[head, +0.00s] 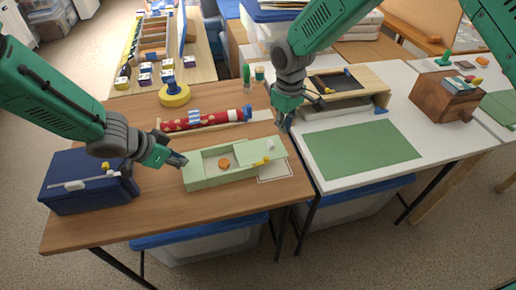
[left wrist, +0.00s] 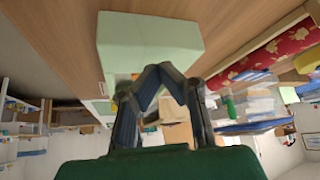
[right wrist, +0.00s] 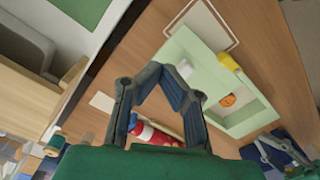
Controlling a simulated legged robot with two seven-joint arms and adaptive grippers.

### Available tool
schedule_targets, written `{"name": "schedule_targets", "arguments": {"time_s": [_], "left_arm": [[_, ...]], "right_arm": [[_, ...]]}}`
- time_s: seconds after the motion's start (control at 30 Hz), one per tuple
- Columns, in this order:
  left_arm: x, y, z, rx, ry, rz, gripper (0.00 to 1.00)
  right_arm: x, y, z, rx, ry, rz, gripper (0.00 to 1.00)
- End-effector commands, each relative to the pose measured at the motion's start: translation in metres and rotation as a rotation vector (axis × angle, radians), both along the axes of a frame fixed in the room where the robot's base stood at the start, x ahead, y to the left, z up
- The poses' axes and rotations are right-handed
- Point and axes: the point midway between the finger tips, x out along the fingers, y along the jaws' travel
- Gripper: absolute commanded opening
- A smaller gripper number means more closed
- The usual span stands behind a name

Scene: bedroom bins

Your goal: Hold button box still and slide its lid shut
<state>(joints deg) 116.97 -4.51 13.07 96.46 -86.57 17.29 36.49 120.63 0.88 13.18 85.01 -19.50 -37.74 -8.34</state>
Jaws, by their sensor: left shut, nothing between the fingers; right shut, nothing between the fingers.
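The light green button box (head: 205,183) lies on the wooden table. Its lid (head: 262,149) sits toward the right end, leaving the left part open with an orange button (head: 224,163) inside. A white knob (head: 271,145) and a yellow piece (head: 262,161) show at the lid. My left gripper (head: 182,161) is shut and empty at the box's left end; I cannot tell whether it touches. The left wrist view shows that box end (left wrist: 150,40) close to the fingertips. My right gripper (head: 283,124) is shut and empty above the table, beyond the lid end. The right wrist view shows the box (right wrist: 245,122) too.
A dark blue case (head: 85,190) stands left of the box. A red patterned roll (head: 205,121) and a yellow tape ring (head: 174,96) lie behind it. A white table with a green mat (head: 362,148) adjoins on the right. A pale outlined card (head: 275,173) lies by the box's right end.

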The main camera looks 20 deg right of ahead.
Motion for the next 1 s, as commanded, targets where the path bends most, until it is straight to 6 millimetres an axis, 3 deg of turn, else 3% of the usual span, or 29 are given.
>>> {"name": "schedule_targets", "arguments": {"time_s": [1.0], "left_arm": [[0.000,0.000,-0.015,0.000,0.001,-0.001,0.00]], "right_arm": [[0.000,0.000,0.000,0.000,0.000,0.000,0.00]]}}
